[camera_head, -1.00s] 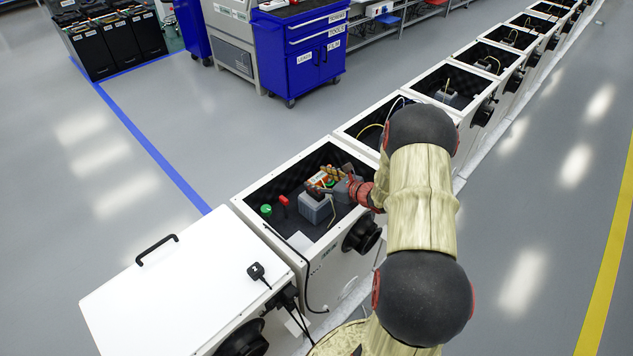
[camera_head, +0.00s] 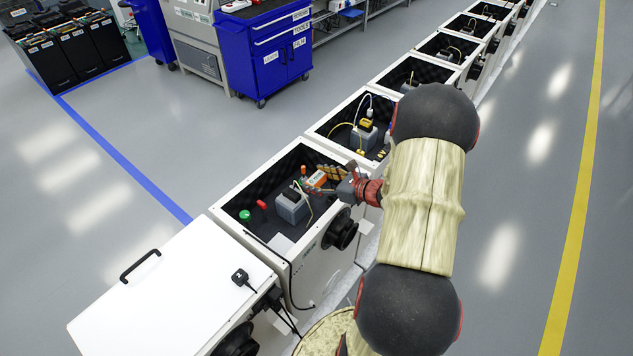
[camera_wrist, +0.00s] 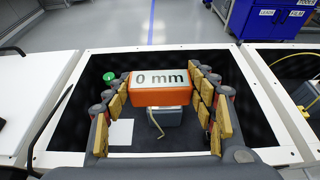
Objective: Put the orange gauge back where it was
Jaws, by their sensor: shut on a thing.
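The orange gauge, a block with a white top marked "0 mm" (camera_wrist: 160,90), sits between the fingers of my gripper (camera_wrist: 160,98). It also shows in the head view as a small orange block (camera_head: 318,179). My gripper (camera_head: 333,177) is shut on it over the open white cabinet (camera_head: 228,207), toward its right side. A grey box (camera_head: 292,208) with a pale cable stands inside the cabinet. In the wrist view the grey box (camera_wrist: 172,117) is partly hidden behind the gauge. Whether the gauge touches anything below cannot be told.
A green knob (camera_head: 244,214) and a red piece (camera_head: 262,204) are at the cabinet's left. A closed white cabinet (camera_head: 165,295) stands in front. Further open cabinets run in a row behind, the nearest holding a yellow-topped device (camera_head: 366,126). A blue tool cart (camera_head: 265,55) stands beyond.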

